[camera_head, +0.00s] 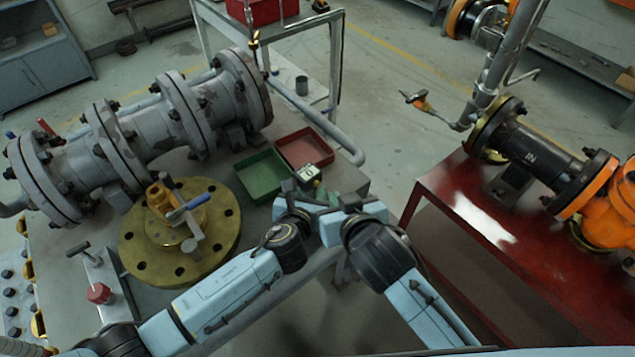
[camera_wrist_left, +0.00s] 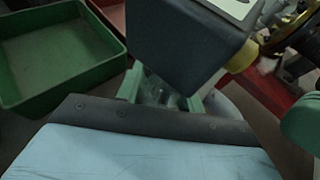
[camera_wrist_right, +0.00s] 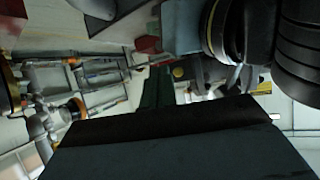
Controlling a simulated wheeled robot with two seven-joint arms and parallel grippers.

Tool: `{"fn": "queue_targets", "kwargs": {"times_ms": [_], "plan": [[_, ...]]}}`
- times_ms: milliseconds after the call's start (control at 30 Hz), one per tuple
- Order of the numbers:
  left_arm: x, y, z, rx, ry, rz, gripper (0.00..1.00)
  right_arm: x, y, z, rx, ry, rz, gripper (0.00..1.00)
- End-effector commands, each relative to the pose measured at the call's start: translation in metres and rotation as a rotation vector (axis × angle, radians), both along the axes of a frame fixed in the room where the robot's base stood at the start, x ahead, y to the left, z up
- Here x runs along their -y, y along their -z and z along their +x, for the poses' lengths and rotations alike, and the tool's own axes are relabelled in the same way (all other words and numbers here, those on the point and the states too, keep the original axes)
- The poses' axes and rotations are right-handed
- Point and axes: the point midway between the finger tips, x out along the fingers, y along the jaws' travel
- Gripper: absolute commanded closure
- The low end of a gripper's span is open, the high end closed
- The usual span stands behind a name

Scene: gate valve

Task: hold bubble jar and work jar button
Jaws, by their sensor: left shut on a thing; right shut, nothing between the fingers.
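The bubble jar (camera_head: 308,173) shows in the head view as a small dark body with a pale label, just beyond where my two arms meet. In the left wrist view it is a dark grey block (camera_wrist_left: 185,40) with a pale face on top and a yellow round part (camera_wrist_left: 243,57) on its right side, perhaps the button. My left gripper (camera_head: 298,190) is shut on it; the fingers are partly hidden. My right gripper (camera_head: 348,202) is shut and empty close to the jar's right. In the right wrist view a yellow spot (camera_wrist_right: 178,72) shows beside the green fingers (camera_wrist_right: 156,90); I cannot tell whether they touch it.
A green tray (camera_head: 258,174) and a red tray (camera_head: 305,147) lie on the grey table behind the jar. A brass flange (camera_head: 150,250) and large grey pipe valve (camera_head: 150,128) stand left. A red table (camera_head: 465,210) with an orange valve (camera_head: 608,215) stands right, across a gap.

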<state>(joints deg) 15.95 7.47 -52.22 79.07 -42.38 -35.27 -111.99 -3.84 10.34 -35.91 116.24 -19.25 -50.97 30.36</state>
Motion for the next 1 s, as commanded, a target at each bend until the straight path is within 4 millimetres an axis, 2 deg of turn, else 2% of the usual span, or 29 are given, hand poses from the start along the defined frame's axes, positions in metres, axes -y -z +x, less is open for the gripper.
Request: {"fn": "queue_targets", "kwargs": {"times_ms": [200,400,1000], "plan": [[0.0,0.0,0.0,-0.001,0.0,-0.001,0.93,0.015,0.001,-0.018,-0.001,-0.001,-0.001,1.0],[0.0,0.0,0.0,-0.001,0.0,0.0,0.93,0.023,0.0,-0.028,0.0,-0.001,0.0,1.0],[0.0,0.0,0.0,-0.001,0.0,0.0,0.93,0.024,0.0,-0.028,0.001,0.0,0.0,1.0]]}}
